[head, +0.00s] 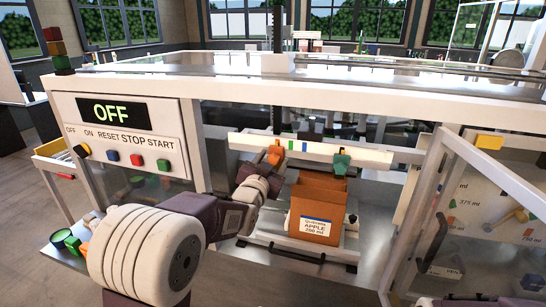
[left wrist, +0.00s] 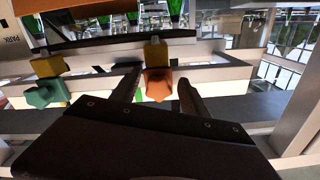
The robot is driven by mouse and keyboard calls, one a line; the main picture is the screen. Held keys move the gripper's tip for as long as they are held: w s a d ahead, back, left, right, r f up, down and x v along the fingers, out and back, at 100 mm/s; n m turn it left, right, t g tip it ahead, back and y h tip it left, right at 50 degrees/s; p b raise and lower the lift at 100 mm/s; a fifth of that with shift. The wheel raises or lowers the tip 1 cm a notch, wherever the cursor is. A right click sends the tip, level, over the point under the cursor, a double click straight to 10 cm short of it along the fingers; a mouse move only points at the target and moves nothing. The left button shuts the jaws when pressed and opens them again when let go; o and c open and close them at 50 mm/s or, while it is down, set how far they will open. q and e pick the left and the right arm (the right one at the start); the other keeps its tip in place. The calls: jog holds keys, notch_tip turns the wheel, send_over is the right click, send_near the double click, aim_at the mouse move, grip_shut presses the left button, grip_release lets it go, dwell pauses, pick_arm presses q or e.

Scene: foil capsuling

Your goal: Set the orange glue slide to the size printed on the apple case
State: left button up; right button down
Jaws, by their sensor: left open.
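The orange glue slide (head: 275,156) sits on a white rail (head: 365,157) with small coloured marks beside it. My left gripper (head: 266,170) is at the slide. In the left wrist view the orange slide (left wrist: 158,84) shows between the two spread fingertips of the gripper (left wrist: 158,92), with gaps at both sides. The apple case (head: 325,200) is an open orange box below the rail. Its white label (head: 315,227) reads APPLE and a size in ml; the first digit is too small to be sure. My right gripper is not in view.
A teal slide (head: 340,162) sits further right on the rail, and shows left in the left wrist view (left wrist: 45,93). A control panel (head: 125,135) reads OFF. A board (head: 485,195) with ml sizes and coloured marks stands at the right, behind a white frame post.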

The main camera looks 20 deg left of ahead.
aim_at(304, 158)
pick_arm(q)
jog(key=shift+w, duration=0.3)
jog(key=shift+d+r, duration=0.1)
jog(key=shift+d, duration=0.05)
jog(key=shift+s, duration=0.1)
grip_shut()
jog(key=d+b, duration=0.1)
jog(key=d, duration=0.7)
jog(key=shift+s, duration=0.1)
grip_release()
